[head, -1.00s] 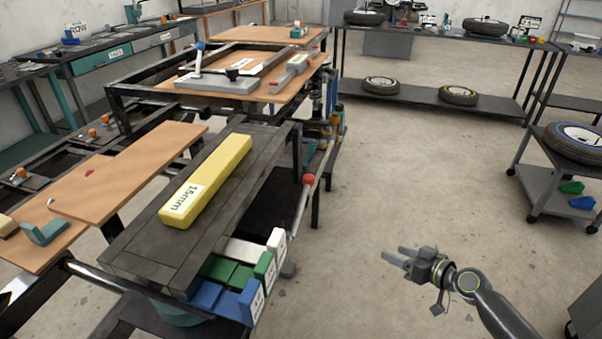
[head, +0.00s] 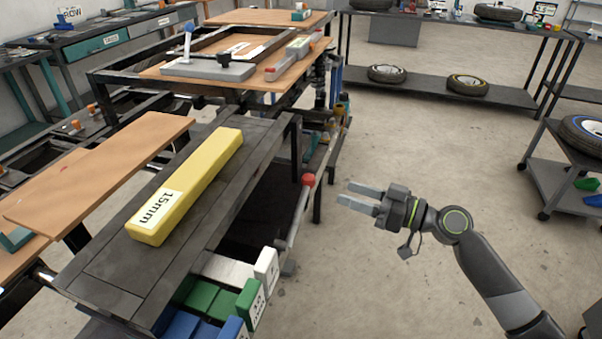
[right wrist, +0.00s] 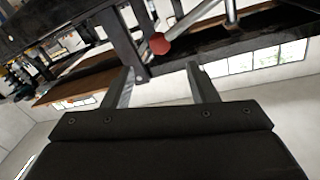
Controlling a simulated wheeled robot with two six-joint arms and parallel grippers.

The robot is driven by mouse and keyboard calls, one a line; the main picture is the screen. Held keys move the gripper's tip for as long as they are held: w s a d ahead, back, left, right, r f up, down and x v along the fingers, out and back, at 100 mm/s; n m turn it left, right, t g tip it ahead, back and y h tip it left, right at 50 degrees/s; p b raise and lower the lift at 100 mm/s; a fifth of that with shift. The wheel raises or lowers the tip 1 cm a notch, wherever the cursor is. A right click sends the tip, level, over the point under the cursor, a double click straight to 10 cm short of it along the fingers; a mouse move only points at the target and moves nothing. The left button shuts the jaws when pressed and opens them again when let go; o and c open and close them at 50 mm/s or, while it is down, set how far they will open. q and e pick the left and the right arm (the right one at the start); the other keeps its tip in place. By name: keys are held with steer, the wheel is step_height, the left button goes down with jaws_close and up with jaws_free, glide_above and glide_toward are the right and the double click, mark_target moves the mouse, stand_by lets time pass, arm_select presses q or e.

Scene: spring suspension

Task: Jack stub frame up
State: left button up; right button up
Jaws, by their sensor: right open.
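A lever with a red knob (head: 308,180) on a grey rod (head: 298,215) stands beside the dark steel frame (head: 296,150). I take it for the jack handle. The red knob also shows in the right wrist view (right wrist: 160,44), just beyond the fingertips. My right gripper (head: 352,194) is open and empty, a short way right of the knob and not touching it. Its two fingers (right wrist: 161,75) stand apart in the right wrist view. The jack body is hidden under the bench, and I cannot tell which part is the stub frame. My left gripper is out of view.
A yellow block marked 15mm (head: 188,185) lies on the dark bench top (head: 110,262). White, green and blue blocks (head: 222,300) sit at its near end. Wooden boards (head: 100,175) lie at left. A tyre cart (head: 560,185) stands at right. The middle floor is clear.

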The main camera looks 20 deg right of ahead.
mark_target(315, 182)
steer(key=p+x, duration=0.3)
steer(key=x, duration=0.8)
steer(key=shift+w+a+r, duration=0.1)
steer(key=shift+w+a, duration=0.5)
jaws_close()
